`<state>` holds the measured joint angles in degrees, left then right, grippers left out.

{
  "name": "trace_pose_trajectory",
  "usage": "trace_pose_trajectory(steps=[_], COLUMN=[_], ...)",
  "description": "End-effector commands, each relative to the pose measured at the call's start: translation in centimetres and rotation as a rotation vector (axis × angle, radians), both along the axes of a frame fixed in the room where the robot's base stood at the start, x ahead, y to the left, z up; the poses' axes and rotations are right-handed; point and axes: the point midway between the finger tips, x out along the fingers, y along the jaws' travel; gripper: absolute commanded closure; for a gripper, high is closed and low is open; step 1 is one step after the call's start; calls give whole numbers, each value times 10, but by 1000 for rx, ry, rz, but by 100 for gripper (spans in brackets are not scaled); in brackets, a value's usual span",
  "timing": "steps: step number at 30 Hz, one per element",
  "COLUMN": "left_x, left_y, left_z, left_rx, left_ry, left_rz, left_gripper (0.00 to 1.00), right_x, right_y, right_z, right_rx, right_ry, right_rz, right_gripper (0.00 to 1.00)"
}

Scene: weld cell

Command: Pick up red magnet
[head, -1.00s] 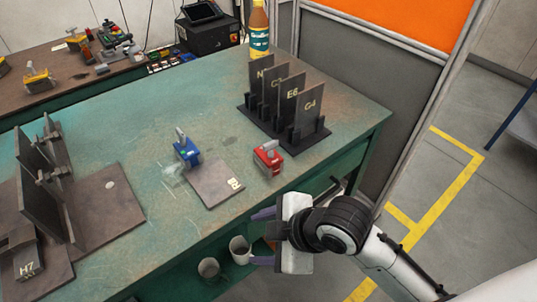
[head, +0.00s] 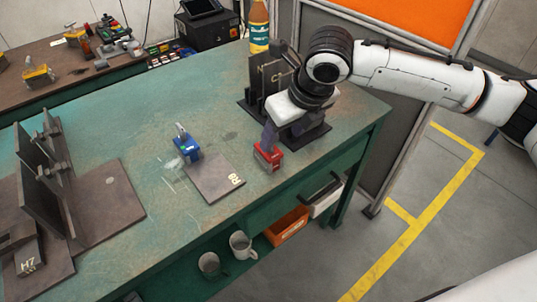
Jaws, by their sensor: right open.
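The red magnet (head: 267,157) stands on the green table near its front right edge, right of the small R8 plate. The gripper is open; I cannot tell whether a finger touches the magnet. The upper part of the magnet is partly hidden by the fingers. My left gripper is not in view.
A blue magnet (head: 186,146) stands left, beside the R8 plate (head: 214,180). A rack (head: 318,137) of upright plates is behind my gripper, partly hidden by it. A bottle (head: 259,28) stands at the back. Cups (head: 241,246) and an orange bin (head: 287,226) are on the lower shelf.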

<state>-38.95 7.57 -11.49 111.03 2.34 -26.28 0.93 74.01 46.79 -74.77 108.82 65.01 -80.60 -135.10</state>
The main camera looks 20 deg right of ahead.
Motion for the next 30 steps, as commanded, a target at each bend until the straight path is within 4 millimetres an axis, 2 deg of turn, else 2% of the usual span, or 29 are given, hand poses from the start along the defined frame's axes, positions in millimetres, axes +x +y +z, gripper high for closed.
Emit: trace_pose_trajectory(steps=[3,6,13,21,30], left_x=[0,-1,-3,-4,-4], left_y=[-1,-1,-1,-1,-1], left_z=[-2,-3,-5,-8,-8], left_rx=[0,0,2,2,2], left_ry=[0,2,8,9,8], left_rz=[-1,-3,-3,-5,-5], left_gripper=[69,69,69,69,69], right_x=[6,12,20,37,40], right_y=[3,4,10,20,21], right_z=[-20,-32,-48,-80,-85], right_rx=[-2,-2,0,-1,-1], right_ry=[5,3,1,0,-1], right_rz=[5,3,3,2,3], right_gripper=[42,42,42,42,42])
